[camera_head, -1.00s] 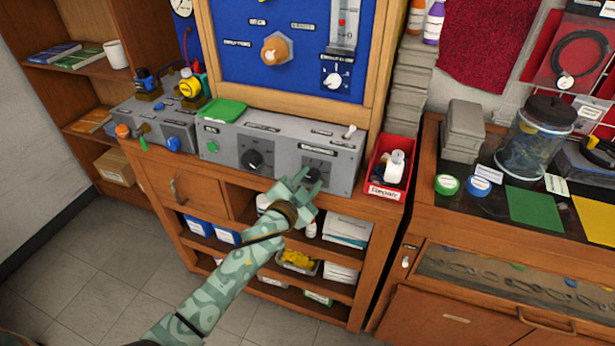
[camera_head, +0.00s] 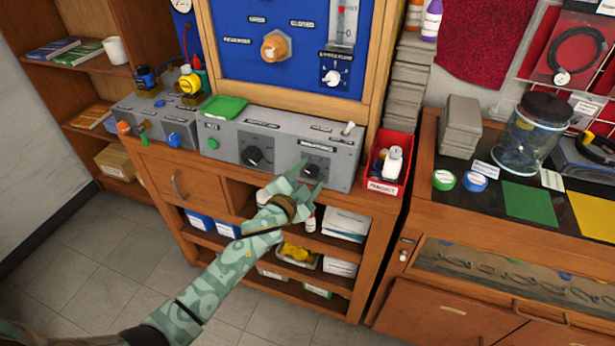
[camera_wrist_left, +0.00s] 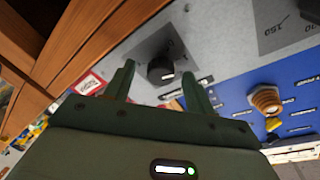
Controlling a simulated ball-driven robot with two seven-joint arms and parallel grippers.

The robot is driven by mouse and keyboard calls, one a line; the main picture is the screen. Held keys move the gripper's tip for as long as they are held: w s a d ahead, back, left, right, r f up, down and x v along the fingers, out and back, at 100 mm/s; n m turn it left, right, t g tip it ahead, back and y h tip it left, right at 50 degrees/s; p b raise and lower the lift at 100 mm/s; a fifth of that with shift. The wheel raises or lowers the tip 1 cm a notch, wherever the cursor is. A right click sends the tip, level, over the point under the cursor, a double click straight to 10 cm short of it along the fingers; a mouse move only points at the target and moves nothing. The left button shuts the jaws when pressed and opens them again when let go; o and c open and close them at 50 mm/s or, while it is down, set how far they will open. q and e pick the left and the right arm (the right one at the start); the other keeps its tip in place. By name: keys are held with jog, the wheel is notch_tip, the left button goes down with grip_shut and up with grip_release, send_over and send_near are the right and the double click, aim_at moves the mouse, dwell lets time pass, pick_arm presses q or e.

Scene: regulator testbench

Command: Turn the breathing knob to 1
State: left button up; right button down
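A grey control box (camera_head: 225,137) on the wooden bench carries two black knobs. The right black knob (camera_head: 312,171) is at my left gripper; its label is too small to read, so I cannot confirm it is the breathing knob. My left gripper (camera_head: 311,176) is open, with its fingers in front of this knob. In the left wrist view, the black knob (camera_wrist_left: 160,71) shows between the spread fingertips (camera_wrist_left: 157,72), with a gap on each side. Its pale pointer mark shows, but the scale is mostly unreadable. My right gripper is not in view.
The left black knob (camera_head: 254,155) sits beside it on the box. A red bin (camera_head: 386,185) with a white bottle stands at the right. A blue panel (camera_head: 240,69) rises behind.

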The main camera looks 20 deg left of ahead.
pick_arm(q)
jog(key=p+v, duration=0.3)
jog(key=v, duration=1.3)
jog(key=shift+s, duration=0.15)
jog(key=shift+f, duration=0.1)
